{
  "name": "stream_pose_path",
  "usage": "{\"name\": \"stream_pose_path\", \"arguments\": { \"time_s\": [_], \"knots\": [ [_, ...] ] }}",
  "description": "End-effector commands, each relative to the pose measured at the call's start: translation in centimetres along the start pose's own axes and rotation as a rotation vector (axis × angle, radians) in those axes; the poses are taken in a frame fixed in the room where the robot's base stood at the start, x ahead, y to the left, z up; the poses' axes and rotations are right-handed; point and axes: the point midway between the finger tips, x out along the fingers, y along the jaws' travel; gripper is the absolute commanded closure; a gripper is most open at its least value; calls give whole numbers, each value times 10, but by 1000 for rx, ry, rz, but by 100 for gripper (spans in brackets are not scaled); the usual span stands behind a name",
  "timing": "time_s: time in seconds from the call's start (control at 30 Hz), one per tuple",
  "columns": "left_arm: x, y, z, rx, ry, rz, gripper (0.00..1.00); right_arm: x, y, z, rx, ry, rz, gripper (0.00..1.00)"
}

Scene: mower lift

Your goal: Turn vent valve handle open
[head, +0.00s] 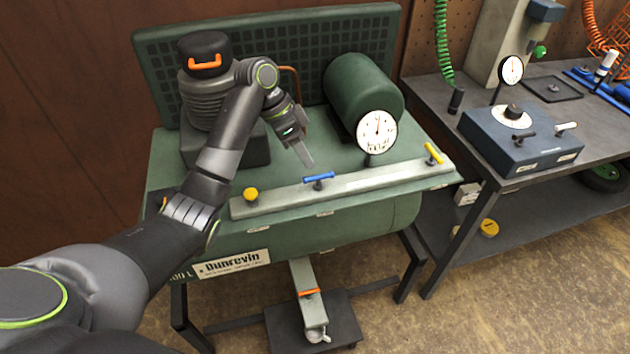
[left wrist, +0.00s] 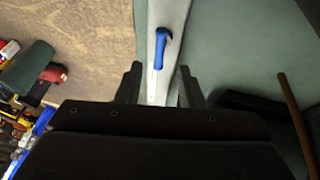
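A grey manifold bar (head: 390,178) runs along the front of the green compressor. On it are a yellow round knob (head: 251,194) at left, a blue handle (head: 319,178) in the middle and a yellow T-handle (head: 433,153) at right. No readable label shows which one is the vent valve. My left gripper (head: 306,158) is above and just behind the blue handle, apart from it. In the left wrist view its fingers (left wrist: 159,82) are spread and empty, with the blue handle (left wrist: 161,48) beyond the gap between them. My right gripper is out of view.
A round gauge (head: 377,132) stands behind the bar, right of my left gripper. A green motor (head: 362,92) and a grey pump with an orange-handled cap (head: 204,51) are behind. A dark workbench (head: 448,118) stands at right.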

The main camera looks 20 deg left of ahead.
Motion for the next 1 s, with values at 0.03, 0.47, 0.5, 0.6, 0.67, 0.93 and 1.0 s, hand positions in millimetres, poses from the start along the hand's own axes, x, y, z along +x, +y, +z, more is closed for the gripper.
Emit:
{"name": "stream_pose_path", "arguments": {
  "time_s": [0.03, 0.47, 0.5, 0.6, 0.67, 0.93, 1.0],
  "knots": [
    [14, 0, 2, 1, 1, 3, 66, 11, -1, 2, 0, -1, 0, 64],
    [65, 0, 0, 0, 0, 2, 66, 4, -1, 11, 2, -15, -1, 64],
    [66, 0, 0, 0, 0, 1, 66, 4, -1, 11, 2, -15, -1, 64],
    [68, 0, 0, 0, 0, 1, 66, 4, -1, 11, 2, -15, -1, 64],
    [68, 0, 0, 0, 0, 0, 66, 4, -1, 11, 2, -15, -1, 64],
    [67, 0, 0, 0, 0, 1, 85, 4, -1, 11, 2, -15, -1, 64],
    [67, 0, 0, 0, 0, 1, 94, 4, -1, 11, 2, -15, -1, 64]
  ]
}}
